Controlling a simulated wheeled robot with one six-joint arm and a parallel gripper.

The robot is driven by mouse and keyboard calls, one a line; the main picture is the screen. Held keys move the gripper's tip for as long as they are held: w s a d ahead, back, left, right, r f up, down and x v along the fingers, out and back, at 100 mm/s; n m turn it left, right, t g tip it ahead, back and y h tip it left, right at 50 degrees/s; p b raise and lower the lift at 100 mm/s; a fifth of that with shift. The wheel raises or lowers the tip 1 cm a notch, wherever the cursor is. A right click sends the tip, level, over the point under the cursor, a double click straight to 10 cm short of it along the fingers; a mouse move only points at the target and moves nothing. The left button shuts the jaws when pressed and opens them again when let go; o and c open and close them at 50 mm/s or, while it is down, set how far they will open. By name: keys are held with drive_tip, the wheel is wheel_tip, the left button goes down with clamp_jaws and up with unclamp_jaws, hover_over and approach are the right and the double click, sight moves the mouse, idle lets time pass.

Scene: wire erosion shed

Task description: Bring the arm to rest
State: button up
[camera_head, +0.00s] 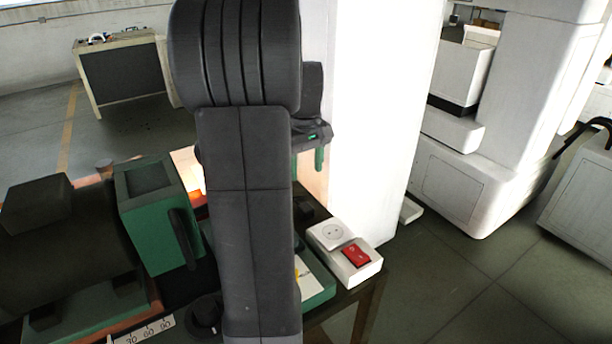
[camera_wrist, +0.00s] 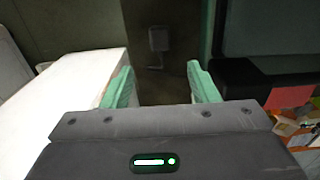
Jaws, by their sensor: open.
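My arm (camera_head: 245,180) stands upright across the middle of the head view and hides part of the bench behind it. My gripper (camera_head: 318,160) shows just right of the arm, with one green finger pointing down beside the white column. In the wrist view my gripper (camera_wrist: 160,88) has its two green fingers well apart, with nothing between them.
A bench carries a green and black machine (camera_head: 155,215), a white box with a red switch (camera_head: 345,252) and a green tray (camera_head: 318,283). A white column (camera_head: 375,120) rises close to my gripper. White machines (camera_head: 465,185) stand right; open floor (camera_head: 465,285) lies front right.

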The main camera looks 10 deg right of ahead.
sight(306, 207)
idle(0.3)
wheel_tip(306, 207, down, 13)
drive_tip(key=shift+f, duration=0.15)
drive_tip(key=shift+r, duration=0.45)
drive_tip(key=shift+f, duration=0.15)
